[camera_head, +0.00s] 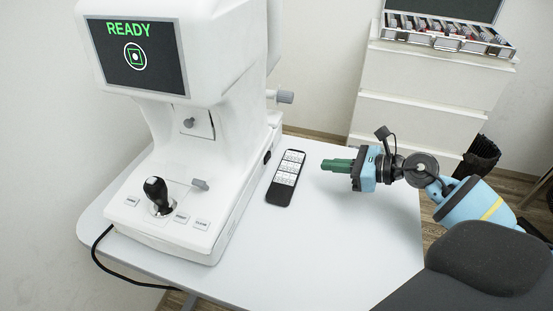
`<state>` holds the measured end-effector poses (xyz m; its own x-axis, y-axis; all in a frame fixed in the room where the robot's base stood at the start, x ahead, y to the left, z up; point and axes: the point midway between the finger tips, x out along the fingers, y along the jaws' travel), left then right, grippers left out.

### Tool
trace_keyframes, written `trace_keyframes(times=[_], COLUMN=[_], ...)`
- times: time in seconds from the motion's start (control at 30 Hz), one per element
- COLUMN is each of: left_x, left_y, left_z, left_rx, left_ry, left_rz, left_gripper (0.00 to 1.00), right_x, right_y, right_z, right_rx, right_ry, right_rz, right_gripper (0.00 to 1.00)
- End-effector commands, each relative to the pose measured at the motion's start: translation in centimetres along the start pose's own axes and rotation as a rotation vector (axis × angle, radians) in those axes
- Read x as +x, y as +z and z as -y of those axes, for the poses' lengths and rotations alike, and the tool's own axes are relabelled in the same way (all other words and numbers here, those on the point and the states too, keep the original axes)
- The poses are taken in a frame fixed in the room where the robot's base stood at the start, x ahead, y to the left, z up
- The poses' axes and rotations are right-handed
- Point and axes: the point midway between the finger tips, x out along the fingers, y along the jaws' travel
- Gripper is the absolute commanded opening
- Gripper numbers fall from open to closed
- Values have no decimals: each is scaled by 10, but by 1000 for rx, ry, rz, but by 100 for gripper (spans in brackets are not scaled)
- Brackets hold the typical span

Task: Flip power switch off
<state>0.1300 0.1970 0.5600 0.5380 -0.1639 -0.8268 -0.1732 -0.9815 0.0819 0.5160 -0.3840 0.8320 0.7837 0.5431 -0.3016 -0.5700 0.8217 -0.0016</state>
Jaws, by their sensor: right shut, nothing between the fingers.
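The white eye-test machine (205,120) stands on the table at the left. Its screen (137,55) shows green "READY" above a round symbol. A small black piece, which looks like the power switch (267,157), sits low on the machine's right side; its position is too small to tell. My right gripper (326,164) has green fingers and comes in from the right. It is shut and empty, above the table and to the right of the switch, apart from it. My left gripper is not in view.
A black remote (278,194) lies between the machine and my right gripper. A joystick (157,192) stands on the machine's base. The white table (340,245) is clear at the front right. A dark chair (485,262) is at lower right. A drawer cabinet (425,85) with a lens case (445,37) stands behind.

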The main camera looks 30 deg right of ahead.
Motion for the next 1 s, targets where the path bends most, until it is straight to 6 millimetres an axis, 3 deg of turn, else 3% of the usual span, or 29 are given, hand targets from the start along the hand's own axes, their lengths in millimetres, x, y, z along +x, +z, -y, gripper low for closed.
trace_keyframes(times=[0.27, 0.43, 1.0], left_x=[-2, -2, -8], left_y=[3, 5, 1], left_z=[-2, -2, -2], left_rx=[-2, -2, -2], left_ry=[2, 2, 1], left_rz=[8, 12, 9], left_gripper=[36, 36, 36], right_x=[2, 15, 110], right_y=[1, 2, 6], right_z=[0, 0, 0], right_rx=[1, 2, 3], right_ry=[0, -1, 0], right_rz=[2, 5, 6], right_gripper=[0, 0, 0])
